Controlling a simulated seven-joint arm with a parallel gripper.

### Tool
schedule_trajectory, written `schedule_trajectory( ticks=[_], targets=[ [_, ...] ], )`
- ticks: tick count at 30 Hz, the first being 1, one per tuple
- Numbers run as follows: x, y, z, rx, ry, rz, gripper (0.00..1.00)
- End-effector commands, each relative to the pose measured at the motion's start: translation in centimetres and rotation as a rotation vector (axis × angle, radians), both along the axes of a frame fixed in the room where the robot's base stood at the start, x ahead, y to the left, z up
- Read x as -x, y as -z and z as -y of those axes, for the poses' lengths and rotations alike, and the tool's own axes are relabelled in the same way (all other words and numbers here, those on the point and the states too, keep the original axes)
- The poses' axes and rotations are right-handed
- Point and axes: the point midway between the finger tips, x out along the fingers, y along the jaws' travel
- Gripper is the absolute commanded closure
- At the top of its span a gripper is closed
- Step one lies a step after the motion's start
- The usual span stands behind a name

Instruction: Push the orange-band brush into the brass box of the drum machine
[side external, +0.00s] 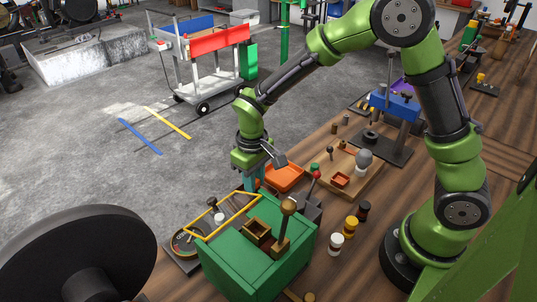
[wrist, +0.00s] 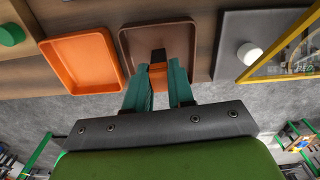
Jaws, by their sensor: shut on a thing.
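My gripper (side external: 252,184) hangs low, just behind the green machine housing (side external: 252,272). In the wrist view its teal fingers (wrist: 161,72) are shut on a small brush (wrist: 158,76) with an orange band and a dark end. The brush shows over a brown tray (wrist: 198,38); I cannot tell whether it touches the tray. In the side view I cannot make out the brush. An open brass-brown box (side external: 257,231) sits on top of the green housing, apart from my gripper. I cannot tell for sure whether it is the drum machine's box.
A yellow frame (side external: 221,232) and a ball-topped lever (side external: 288,208) stand up at the housing. An orange tray (side external: 284,177) lies beside my gripper. A red-knobbed lever (side external: 317,176), small jars (side external: 336,244) and a wooden board (side external: 352,189) are to the right. A large dark disc (side external: 85,250) fills the lower left.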

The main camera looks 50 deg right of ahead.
Motion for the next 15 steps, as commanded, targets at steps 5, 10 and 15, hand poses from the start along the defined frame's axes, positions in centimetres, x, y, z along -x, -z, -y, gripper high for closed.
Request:
schedule_trajectory(
  ticks=[5, 10, 15],
  targets=[
    [0.0, -1.2, 0.0, 0.0, 0.0, 0.002, 1.0],
    [0.0, -2.2, 0.0, -0.001, 0.0, 0.001, 1.0],
    [0.0, -3.2, 0.0, 0.0, 0.001, 0.001, 1.0]
  ],
)
